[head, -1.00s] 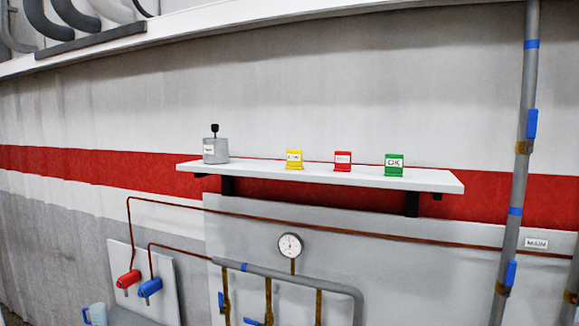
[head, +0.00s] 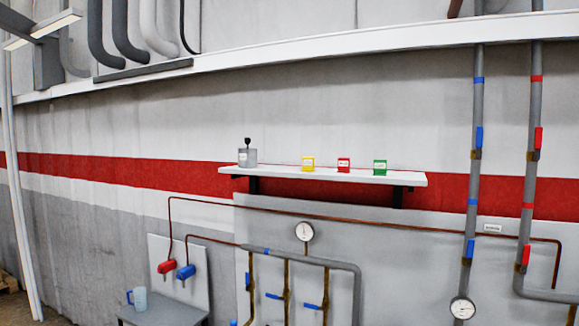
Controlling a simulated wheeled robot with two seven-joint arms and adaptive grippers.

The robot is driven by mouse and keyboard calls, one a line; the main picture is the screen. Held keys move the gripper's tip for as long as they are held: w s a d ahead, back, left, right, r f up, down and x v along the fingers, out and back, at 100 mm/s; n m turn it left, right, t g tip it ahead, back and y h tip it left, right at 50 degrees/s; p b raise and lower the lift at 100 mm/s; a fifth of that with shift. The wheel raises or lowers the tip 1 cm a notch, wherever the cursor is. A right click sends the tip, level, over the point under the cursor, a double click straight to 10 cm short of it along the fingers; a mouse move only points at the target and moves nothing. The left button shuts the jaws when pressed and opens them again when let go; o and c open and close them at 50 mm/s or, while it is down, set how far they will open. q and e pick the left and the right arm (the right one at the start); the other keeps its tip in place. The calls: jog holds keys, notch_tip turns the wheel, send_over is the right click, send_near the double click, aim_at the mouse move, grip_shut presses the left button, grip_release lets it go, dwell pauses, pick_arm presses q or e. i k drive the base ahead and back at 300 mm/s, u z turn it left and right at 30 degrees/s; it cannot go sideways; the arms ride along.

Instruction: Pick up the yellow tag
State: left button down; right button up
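The yellow tag (head: 308,164) stands upright on a white wall shelf (head: 330,174), near its middle. A red tag (head: 344,165) stands to its right, and a green tag (head: 380,167) farther right. A grey canister with a black knob (head: 247,157) stands at the shelf's left end. Neither of my grippers shows in the head view.
Below the shelf are a pressure gauge (head: 304,232), copper pipe and several valves with blue handles. Vertical pipes (head: 475,150) with blue and red handles stand at the right. A small grey table (head: 163,312) with a light blue mug (head: 139,299) is at lower left.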

aim_at(308, 162)
jog(key=u, duration=0.7)
jog(key=i, duration=0.65)
jog(key=u, duration=0.75)
jog(key=i, duration=0.7)
jog(key=z, duration=0.5)
jog(key=i, duration=0.65)
jog(key=z, duration=0.65)
